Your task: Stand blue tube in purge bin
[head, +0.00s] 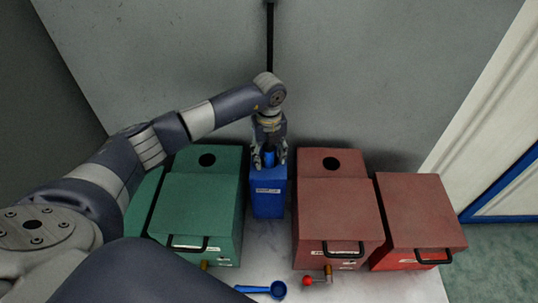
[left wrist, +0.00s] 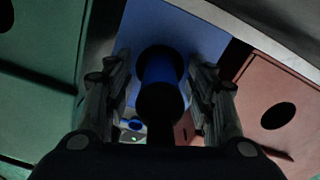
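The blue purge bin (head: 268,200) stands between the green and red boxes, with a white label on its front. In the left wrist view its blue top (left wrist: 200,35) has a dark round hole. The blue tube (left wrist: 160,72) reaches from that hole toward the camera, its dark end nearest; how deep it sits is hidden. My left gripper (head: 269,160) points down over the bin. Its fingers, also in the left wrist view (left wrist: 162,100), stand apart on both sides of the tube, with narrow gaps showing. My right gripper is not in view.
Green boxes (head: 198,205) stand left of the bin, and red boxes (head: 335,210) stand right of it, close by. A blue ladle (head: 277,290) and a small red-knobbed part (head: 308,281) lie in front on the light bench (head: 390,290). A grey wall is behind.

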